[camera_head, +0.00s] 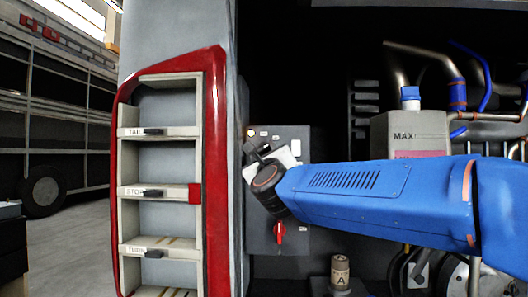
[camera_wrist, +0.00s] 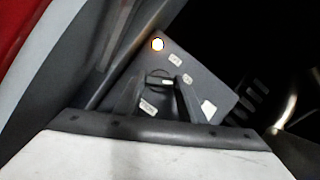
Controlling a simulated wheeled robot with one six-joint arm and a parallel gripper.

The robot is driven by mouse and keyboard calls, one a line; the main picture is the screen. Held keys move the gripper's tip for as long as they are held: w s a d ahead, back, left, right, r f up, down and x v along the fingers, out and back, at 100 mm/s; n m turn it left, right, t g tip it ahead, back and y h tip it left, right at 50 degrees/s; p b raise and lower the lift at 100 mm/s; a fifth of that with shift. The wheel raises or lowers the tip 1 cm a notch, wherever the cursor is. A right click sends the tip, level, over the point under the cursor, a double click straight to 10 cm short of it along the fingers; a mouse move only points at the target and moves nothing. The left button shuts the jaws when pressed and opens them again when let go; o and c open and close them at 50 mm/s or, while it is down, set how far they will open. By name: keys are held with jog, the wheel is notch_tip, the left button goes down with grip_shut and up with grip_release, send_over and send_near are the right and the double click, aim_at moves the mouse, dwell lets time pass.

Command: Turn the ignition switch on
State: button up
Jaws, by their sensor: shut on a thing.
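A grey control panel (camera_head: 300,135) is fixed beside the pillar, and it also fills the middle of the wrist view (camera_wrist: 222,98). A round switch with a small light bar, which I take as the ignition switch (camera_wrist: 167,82), sits on the panel between my fingertips. My gripper (camera_head: 258,150) is at the panel's upper left, and in the wrist view its two dark fingers (camera_wrist: 164,81) close on the switch. The fingers partly cover the switch, so its exact turn position is hard to read.
A red rotary handle (camera_head: 279,232) sits lower on the panel, below my wrist. A red-framed rack (camera_head: 208,150) stands left. A small cylinder (camera_head: 340,270) stands at the bottom.

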jog(key=shift+f, duration=0.1)
dwell(0.3)
jog(key=o, duration=1)
jog(key=shift+o, duration=0.2)
jog(key=v, duration=1.7)
jog(key=shift+s, duration=0.15)
jog(key=shift+f, duration=0.15)
